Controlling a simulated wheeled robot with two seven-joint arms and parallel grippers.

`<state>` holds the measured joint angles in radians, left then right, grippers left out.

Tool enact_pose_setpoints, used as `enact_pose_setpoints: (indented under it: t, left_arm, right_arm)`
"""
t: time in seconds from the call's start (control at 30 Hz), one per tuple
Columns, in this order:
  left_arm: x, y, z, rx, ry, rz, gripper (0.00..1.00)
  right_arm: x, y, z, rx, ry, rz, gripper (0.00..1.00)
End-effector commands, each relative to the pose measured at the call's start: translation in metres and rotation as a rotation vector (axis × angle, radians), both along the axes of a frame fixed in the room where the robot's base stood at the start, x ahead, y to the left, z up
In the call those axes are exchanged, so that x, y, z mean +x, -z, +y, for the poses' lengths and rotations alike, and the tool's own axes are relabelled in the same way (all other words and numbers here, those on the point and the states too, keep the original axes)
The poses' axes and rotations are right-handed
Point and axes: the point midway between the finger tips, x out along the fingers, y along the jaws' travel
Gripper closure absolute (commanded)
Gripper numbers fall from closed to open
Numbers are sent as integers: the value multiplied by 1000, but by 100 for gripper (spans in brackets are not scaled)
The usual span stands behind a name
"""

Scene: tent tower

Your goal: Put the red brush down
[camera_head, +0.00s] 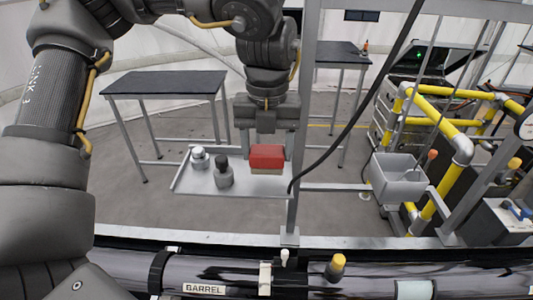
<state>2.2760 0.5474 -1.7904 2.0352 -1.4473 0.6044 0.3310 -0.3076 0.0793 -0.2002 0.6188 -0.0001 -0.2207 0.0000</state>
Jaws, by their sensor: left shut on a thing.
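The red brush (267,153) has a red block-shaped back and tan bristles underneath. It is over the right part of a light grey metal tray (248,187), bristles down. My left gripper (266,148) comes from above and is shut on the brush. Whether the bristles touch the tray or hang just above it, I cannot tell. My right gripper is not in view.
Two small grey fittings, one light-topped (198,158) and one dark-topped (223,172), stand on the tray left of the brush. A metal post (303,120) and a black cable (345,138) are close on the right. A grey bin (398,182) hangs farther right.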

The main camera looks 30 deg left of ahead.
Motion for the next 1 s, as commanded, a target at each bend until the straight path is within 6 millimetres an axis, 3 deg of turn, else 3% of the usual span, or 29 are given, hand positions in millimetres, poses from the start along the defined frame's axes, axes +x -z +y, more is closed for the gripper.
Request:
enact_pose_setpoints:
  t: [0.17, 0.43, 0.47, 0.67, 0.7, 0.8, 1.0]
  left_arm:
    - [3, 3, 2, 0, -1, 0, 57]
    - [7, 34, 5, -2, 0, 1, 56]
    - [7, 35, 5, -1, -1, 0, 60]
    - [6, 38, 5, 0, -1, 1, 60]
    - [6, 38, 5, 0, -1, 1, 33]
    - [6, 38, 5, 0, -1, 1, 20]
    - [7, 37, 5, -1, -1, 0, 17]
  right_arm:
    - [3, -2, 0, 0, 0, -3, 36]
    - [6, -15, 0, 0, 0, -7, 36]
    - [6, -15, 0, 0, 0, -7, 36]
    - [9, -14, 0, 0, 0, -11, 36]
    - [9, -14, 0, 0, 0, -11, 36]
    - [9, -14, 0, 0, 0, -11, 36]
    - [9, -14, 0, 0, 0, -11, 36]
